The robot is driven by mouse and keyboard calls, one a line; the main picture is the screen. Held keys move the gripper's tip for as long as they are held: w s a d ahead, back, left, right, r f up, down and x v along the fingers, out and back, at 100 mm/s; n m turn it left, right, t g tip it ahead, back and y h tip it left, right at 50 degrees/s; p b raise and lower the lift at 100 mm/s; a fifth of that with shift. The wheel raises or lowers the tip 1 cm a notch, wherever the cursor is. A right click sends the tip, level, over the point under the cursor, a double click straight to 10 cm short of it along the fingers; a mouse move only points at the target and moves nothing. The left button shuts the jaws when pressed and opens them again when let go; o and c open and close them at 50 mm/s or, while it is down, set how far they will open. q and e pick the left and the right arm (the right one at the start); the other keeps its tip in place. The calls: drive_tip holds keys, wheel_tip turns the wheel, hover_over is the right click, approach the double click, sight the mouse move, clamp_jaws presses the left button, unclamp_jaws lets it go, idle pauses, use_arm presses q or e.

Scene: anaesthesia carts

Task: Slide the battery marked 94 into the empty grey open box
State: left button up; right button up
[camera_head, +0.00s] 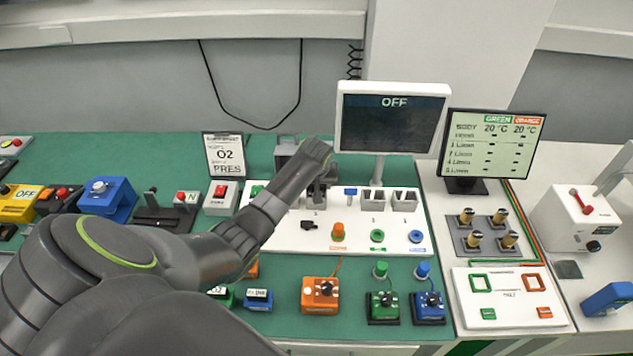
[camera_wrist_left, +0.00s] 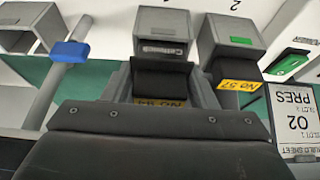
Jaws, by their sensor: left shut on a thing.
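An open, empty grey box (camera_wrist_left: 28,28) is at the upper left. In the head view my left gripper (camera_head: 318,190) is over the white panel and hides much of the battery area. My right gripper is not in view.
A second battery, marked 57 (camera_wrist_left: 238,75), sits beside the held one. A blue-topped lever (camera_head: 351,191) stands close right of my gripper, left of two grey boxes (camera_head: 373,200). A monitor reading OFF (camera_head: 392,125) stands behind. Coloured knobs and modules line the front.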

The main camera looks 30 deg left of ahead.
use_arm(q)
drive_tip(key=shift+f, duration=0.45)
drive_tip(key=o, duration=0.9)
drive_tip(key=b+v, duration=0.2)
drive_tip(key=v, duration=1.5)
drive_tip(key=shift+s+r+b, duration=0.1)
drive_tip(key=shift+r+b, duration=0.15)
drive_tip(key=shift+b, duration=0.1)
